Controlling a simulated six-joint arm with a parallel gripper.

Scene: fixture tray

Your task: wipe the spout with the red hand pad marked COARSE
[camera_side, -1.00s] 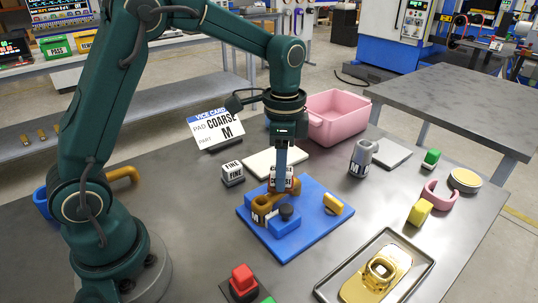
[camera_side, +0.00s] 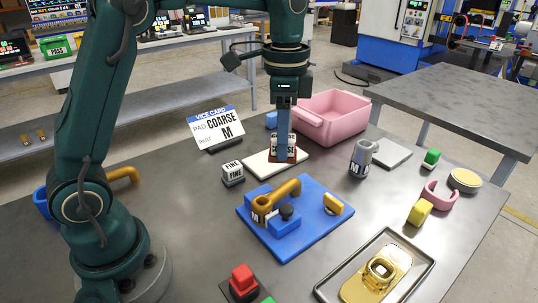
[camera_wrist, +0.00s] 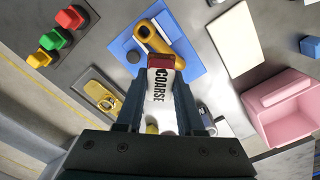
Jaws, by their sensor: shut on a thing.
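My gripper (camera_side: 284,158) is shut on the hand pad (camera_side: 291,143), a white block marked COARSE with a red underside. The pad also shows between the fingers in the wrist view (camera_wrist: 161,84). In the side view it appears at or above the white board (camera_side: 262,163) behind the fixture; I cannot tell whether it touches. The brass-coloured spout (camera_side: 285,194) sits in the blue fixture (camera_side: 310,240), with an M label at its near end. The spout is clear of the gripper and also shows in the wrist view (camera_wrist: 172,40).
A block marked FINE (camera_side: 232,174) stands left of the white board. A card (camera_side: 216,129) reads PAD COARSE, PART M. A pink bin (camera_side: 335,118) is behind. A metal tray (camera_side: 322,290) with a gold part and a red button (camera_side: 242,280) are in front.

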